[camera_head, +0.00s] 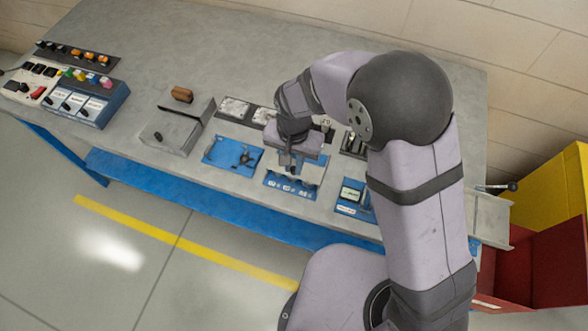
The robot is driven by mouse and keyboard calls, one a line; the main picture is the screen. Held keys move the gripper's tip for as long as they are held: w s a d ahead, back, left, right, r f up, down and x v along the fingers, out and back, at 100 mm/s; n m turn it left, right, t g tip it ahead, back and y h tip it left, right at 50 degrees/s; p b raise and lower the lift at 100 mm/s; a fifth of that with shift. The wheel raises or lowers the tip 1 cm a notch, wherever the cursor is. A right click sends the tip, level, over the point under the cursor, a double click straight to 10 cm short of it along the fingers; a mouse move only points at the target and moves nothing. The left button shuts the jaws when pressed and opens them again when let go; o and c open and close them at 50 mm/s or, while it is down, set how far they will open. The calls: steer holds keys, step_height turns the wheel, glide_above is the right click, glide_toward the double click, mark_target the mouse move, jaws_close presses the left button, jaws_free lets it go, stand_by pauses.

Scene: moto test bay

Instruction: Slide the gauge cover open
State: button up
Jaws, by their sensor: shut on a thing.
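My gripper (287,171) points down over the middle blue panel (272,184) at the front of the bench. It is shut on a small part at this panel, apparently the gauge cover. The jaws hide most of the held part, so its shape and how far the cover is open cannot be told. A pale patch (308,172) shows on the panel just right of the jaws. Small white labels or dials line the panel's front edge.
A blue panel with a dark lever (243,157) lies to the left, and another with a display (351,194) to the right.

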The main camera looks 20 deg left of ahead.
steer(key=shift+w+p, duration=0.3)
steer(key=shift+w, duration=2.55)
steer(key=o, duration=0.7)
steer(key=shift+w, duration=0.1)
steer(key=shift+r, duration=0.1)
step_height(320, 180, up, 7)
steer(key=p, duration=0.5)
steer(key=shift+p, duration=0.35)
